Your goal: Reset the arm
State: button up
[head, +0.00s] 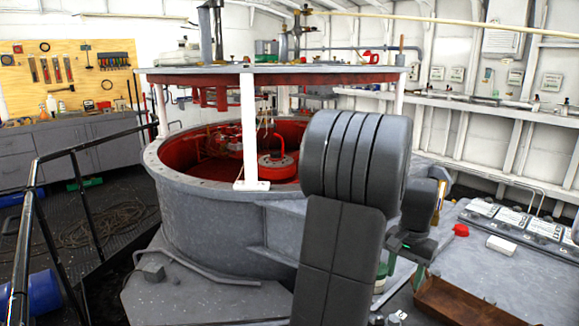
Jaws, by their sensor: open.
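My arm stands folded in the right-centre foreground of the head view. Its large dark grey joint and upper link block much of the view behind. My gripper (405,250) shows partly, small and dark with a green glint, just right of the big link. It points down and away from me, above the grey deck area. Its jaws are open and I see nothing held between them. Part of the wrist is hidden behind the arm.
A big round grey tub (215,230) with a red inside stands close, left of my arm. A black railing (85,185) is at left.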

jog(key=m, duration=1)
jog(key=shift+m+p, duration=0.35)
jog(key=shift+m, duration=0.05)
jog(key=shift+r, duration=0.2)
